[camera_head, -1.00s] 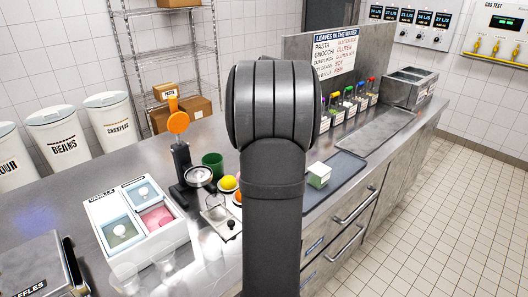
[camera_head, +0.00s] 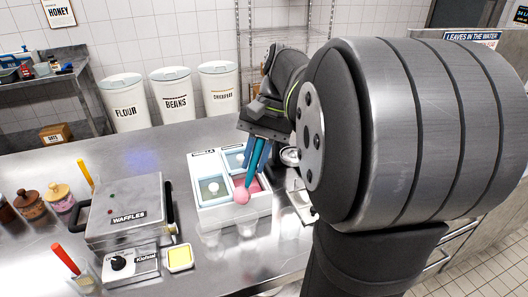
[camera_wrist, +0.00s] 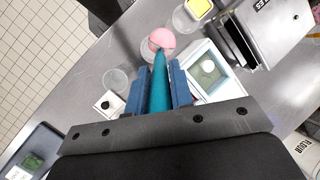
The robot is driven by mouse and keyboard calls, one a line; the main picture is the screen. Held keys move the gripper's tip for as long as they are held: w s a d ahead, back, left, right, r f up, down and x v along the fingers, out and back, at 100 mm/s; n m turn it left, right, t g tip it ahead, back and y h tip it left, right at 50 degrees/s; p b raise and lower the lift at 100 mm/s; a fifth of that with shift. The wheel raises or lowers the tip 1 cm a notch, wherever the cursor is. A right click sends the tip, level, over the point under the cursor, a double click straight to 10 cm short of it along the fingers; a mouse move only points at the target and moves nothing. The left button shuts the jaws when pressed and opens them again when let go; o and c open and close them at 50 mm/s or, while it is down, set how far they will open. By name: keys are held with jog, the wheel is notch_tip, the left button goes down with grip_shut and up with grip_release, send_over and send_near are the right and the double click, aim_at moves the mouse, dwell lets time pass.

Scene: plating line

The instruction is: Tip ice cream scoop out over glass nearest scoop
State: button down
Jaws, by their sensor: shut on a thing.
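My gripper (camera_head: 258,150) is shut on the teal handle of the ice cream scoop (camera_head: 254,163), which points downward. A ball of pink ice cream (camera_head: 241,196) sits at the scoop's end, in front of the ice cream tub's near side. In the wrist view the scoop (camera_wrist: 160,75) runs between my fingers (camera_wrist: 159,92) and the pink ball (camera_wrist: 161,38) overlaps a clear glass (camera_wrist: 147,52). A second clear glass (camera_wrist: 115,80) stands to its left and another (camera_wrist: 183,20) to its upper right. I cannot tell the height of the ball above the glass.
The white ice cream tub box (camera_head: 233,213) stands on the steel counter beside the glasses. A waffle maker (camera_head: 128,212) and a small yellow-filled container (camera_head: 180,258) are to the left. Jars (camera_head: 60,196) stand at the far left. My arm hides much of the right side.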

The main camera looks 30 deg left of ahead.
aim_at(245, 184)
jog(key=s+f+t, duration=0.1)
jog(key=t, duration=0.1)
jog(key=s+a+f+t+h, duration=0.1)
jog(key=s+f+t, duration=0.1)
jog(key=shift+s+f, duration=0.25)
jog(key=s+t, duration=0.1)
jog(key=t, duration=0.1)
jog(key=s+t+h, duration=0.1)
jog(key=shift+s+a+f+t, duration=0.15)
jog(key=shift+s+a+t, duration=0.15)
jog(key=shift+t, duration=0.1)
jog(key=shift+s+a+f+t+h, duration=0.15)
jog(key=shift+s+f+t+h, duration=0.15)
jog(key=shift+s+t, duration=0.4)
jog(key=shift+s+a+f+t+h, duration=0.2)
jog(key=shift+s+t, duration=0.25)
jog(key=shift+t, duration=0.45)
jog(key=shift+r, duration=2.95)
